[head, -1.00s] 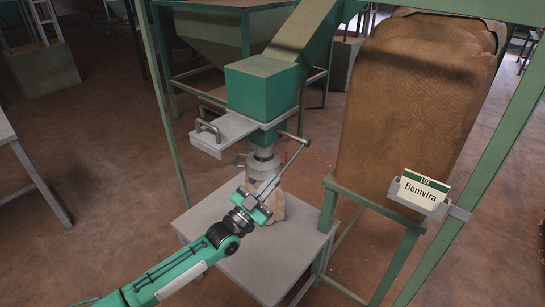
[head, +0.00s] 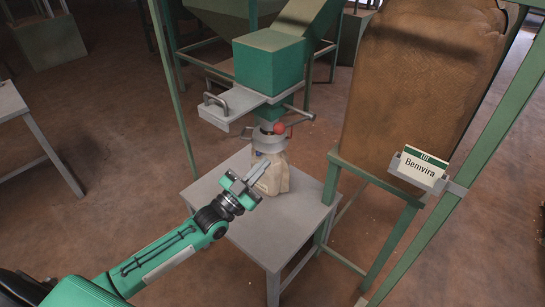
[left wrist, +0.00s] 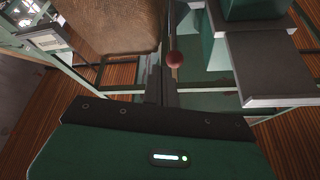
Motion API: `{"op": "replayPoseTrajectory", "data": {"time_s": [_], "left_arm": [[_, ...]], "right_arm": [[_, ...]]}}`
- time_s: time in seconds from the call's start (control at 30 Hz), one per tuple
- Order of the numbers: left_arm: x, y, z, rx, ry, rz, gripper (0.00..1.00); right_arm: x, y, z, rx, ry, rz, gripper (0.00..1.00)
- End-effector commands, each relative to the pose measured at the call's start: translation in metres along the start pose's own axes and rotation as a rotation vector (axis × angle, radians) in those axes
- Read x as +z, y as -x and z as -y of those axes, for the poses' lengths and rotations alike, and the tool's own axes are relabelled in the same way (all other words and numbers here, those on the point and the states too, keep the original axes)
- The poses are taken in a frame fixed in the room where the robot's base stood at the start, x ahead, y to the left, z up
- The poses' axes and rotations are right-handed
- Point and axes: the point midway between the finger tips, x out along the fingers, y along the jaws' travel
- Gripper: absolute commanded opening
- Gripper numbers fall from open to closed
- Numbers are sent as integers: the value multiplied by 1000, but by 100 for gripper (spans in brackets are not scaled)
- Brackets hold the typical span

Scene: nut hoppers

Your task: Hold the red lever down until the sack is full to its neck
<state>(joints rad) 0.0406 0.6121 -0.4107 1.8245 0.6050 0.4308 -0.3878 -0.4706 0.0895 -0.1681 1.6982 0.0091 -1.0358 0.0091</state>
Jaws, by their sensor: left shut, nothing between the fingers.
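The red lever's ball knob (head: 280,127) is beside the spout under the green hopper box (head: 268,62); it also shows in the left wrist view (left wrist: 175,59). The pale sack (head: 274,178) hangs below the spout and stands upright on a small grey table, with a rounded, bulging body. The fill level inside cannot be seen. My left gripper (head: 258,172) is shut and empty, in front of the sack and below the knob, apart from the knob. In the left wrist view its fingers (left wrist: 160,82) point towards the knob. My right gripper is not in view.
The small grey table (head: 240,225) has bare top around the sack. A grey slide plate with a handle (head: 215,104) juts out left of the hopper box. A large brown sack (head: 415,95) on a green frame with a Bemvira label (head: 423,170) stands at the right.

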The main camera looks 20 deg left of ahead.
Motion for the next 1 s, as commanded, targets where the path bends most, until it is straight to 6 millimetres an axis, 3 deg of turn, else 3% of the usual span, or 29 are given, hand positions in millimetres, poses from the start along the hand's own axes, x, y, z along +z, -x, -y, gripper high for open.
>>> {"op": "replayPoseTrajectory", "data": {"time_s": [0.1,0.3,1.0], "left_arm": [[0,16,0,1,0,1,0],[-2,28,1,0,1,0,0],[-2,29,0,0,0,-1,0]], "right_arm": [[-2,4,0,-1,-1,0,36],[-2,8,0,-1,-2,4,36],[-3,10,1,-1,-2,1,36]]}}
